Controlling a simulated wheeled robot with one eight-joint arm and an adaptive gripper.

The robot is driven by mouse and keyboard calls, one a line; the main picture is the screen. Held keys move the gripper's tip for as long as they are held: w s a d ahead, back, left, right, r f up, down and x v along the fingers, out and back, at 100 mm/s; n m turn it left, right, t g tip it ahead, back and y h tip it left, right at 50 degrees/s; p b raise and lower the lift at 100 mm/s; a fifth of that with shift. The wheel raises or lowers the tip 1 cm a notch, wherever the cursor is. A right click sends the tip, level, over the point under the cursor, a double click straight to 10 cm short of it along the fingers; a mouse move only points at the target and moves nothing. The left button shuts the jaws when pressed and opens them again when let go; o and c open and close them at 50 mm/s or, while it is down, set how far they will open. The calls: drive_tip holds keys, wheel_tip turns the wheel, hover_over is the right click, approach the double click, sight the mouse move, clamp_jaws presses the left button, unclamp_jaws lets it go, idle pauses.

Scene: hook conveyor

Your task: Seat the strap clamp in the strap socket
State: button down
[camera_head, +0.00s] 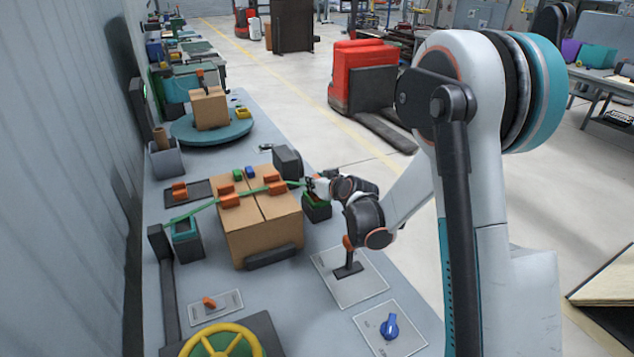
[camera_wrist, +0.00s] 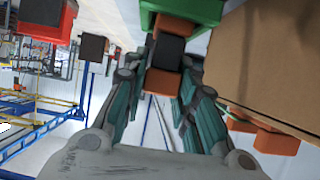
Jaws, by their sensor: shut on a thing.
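My gripper (camera_head: 312,187) is at the right side of the cardboard box, at the end of the green strap (camera_head: 205,207). In the wrist view its teal fingers (camera_wrist: 160,88) are shut on the strap clamp, an orange and black block (camera_wrist: 167,52). A dark holder with a green rim (camera_head: 317,212), which looks like the strap socket, stands just below the gripper. A green part (camera_wrist: 190,10) lies beyond the clamp in the wrist view. I cannot tell whether the clamp touches the holder.
The cardboard box (camera_head: 264,230) carries orange corner pieces (camera_head: 229,201) under the strap. A second dark holder (camera_head: 187,247) stands left of it. A dark block (camera_head: 288,161) is behind the gripper. A plate with an upright handle (camera_head: 348,272) lies in front.

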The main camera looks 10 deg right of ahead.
drive_tip(key=shift+f, duration=0.3)
drive_tip(key=c, duration=1.2)
unclamp_jaws()
drive_tip(key=s+a+r+g, duration=0.1)
drive_tip(key=s+r, duration=0.3)
drive_tip(key=s, duration=0.4)
drive_tip(key=s+r+g, duration=0.1)
drive_tip(key=s+r, duration=0.3)
drive_tip(key=s, duration=0.5)
drive_tip(key=s+a+r+g, duration=0.1)
drive_tip(key=s+r, duration=0.3)
drive_tip(key=s, duration=0.4)
drive_tip(key=s+d+m+g+h, duration=0.2)
drive_tip(key=s, duration=1.5)
drive_tip(key=shift+f+g, duration=0.3)
drive_tip(key=shift+f, duration=0.15)
